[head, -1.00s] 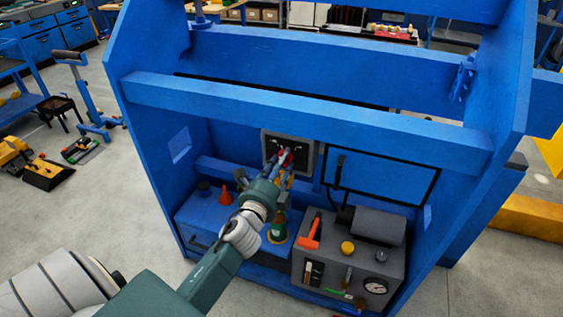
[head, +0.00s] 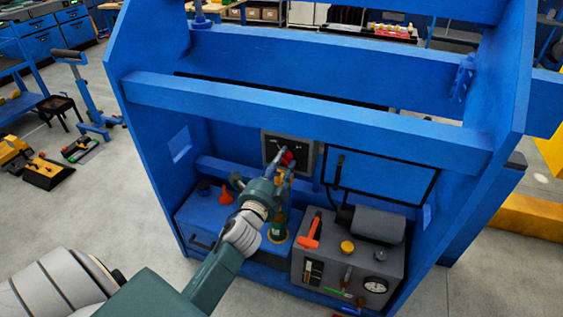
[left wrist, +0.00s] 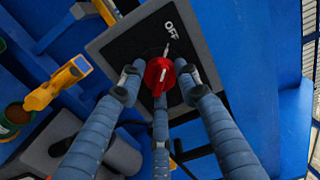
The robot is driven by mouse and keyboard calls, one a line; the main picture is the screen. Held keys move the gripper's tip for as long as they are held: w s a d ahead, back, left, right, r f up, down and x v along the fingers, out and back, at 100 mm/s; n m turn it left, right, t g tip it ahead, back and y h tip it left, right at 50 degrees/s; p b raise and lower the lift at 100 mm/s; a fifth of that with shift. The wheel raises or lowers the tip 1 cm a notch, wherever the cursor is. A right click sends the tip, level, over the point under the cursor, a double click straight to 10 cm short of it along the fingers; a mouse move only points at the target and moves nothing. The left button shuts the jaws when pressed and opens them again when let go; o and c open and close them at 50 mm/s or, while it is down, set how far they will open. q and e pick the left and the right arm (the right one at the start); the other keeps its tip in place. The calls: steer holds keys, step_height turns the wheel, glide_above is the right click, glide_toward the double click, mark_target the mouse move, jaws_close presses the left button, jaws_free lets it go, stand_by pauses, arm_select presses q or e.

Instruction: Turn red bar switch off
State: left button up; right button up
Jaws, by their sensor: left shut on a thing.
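The red bar switch (left wrist: 159,76) is a round red knob with a pale bar, on a dark plate in a grey frame (left wrist: 107,43). The word OFF is printed on the plate, above the knob in the left wrist view. In the head view the red switch (head: 287,158) shows at the panel, just beyond my fingers. My left gripper (left wrist: 160,84) is shut on the knob, with two fingers at its sides and one below it. The fingers partly hide the plate. My right gripper is not in view.
A blue frame (head: 300,115) with a crossbeam surrounds the panel. Below right is a grey box (head: 385,262) with a gauge and an orange-handled hammer (head: 310,232).

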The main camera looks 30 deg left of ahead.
arm_select(q)
steer(key=shift+d+f, duration=0.2)
steer(key=shift+f, duration=0.1)
steer(key=o, duration=1)
steer(key=shift+o, duration=0.8)
steer(key=shift+r, duration=0.2)
steer(key=shift+s, duration=0.25)
steer(key=v, duration=1.1)
steer(key=shift+s, duration=0.2)
steer(key=shift+d, duration=0.1)
